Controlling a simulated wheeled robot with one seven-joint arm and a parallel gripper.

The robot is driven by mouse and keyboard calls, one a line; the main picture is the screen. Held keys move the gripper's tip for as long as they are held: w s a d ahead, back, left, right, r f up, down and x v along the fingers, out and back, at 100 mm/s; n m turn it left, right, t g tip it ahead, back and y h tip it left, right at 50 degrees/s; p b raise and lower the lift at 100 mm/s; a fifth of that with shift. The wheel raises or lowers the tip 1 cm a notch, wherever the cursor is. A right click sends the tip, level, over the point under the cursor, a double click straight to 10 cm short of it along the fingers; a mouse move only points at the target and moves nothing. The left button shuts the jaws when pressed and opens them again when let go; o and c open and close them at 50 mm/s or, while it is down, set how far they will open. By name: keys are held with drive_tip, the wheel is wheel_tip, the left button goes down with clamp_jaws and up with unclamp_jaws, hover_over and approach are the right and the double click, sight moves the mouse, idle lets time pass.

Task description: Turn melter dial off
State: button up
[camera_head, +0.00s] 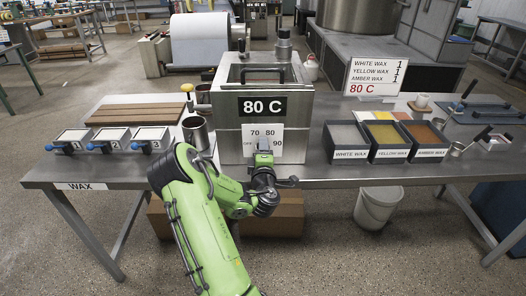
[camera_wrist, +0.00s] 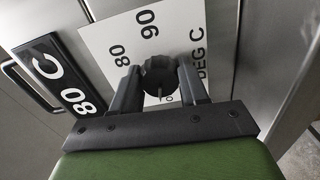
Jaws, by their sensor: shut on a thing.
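The melter (camera_head: 235,80) is a steel box standing at the middle of the bench, with a black "80 C" sign on its front. Below the sign is a white dial plate (camera_head: 247,133) marked OFF, 70, 80 and 90. In the wrist view the dark round melter dial (camera_wrist: 160,76) sits on the plate (camera_wrist: 108,36), with a pale pointer mark on its face. My gripper (camera_wrist: 160,88) is shut on the dial, one finger on each side. In the head view my gripper (camera_head: 264,158) and wrist cover the dial.
On the bench (camera_head: 312,172), a metal cup (camera_head: 196,132) stands left of the melter. White, yellow and amber wax bins (camera_head: 347,141) stand to the right. Three small trays (camera_head: 108,140) with blue handles lie at the left. A bucket (camera_head: 378,207) is under the bench.

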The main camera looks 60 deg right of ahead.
drive_tip(key=shift+f+n, duration=0.1)
drive_tip(key=shift+n, duration=1.5)
drive_tip(key=o, duration=1.1)
drive_tip(key=shift+c, duration=0.2)
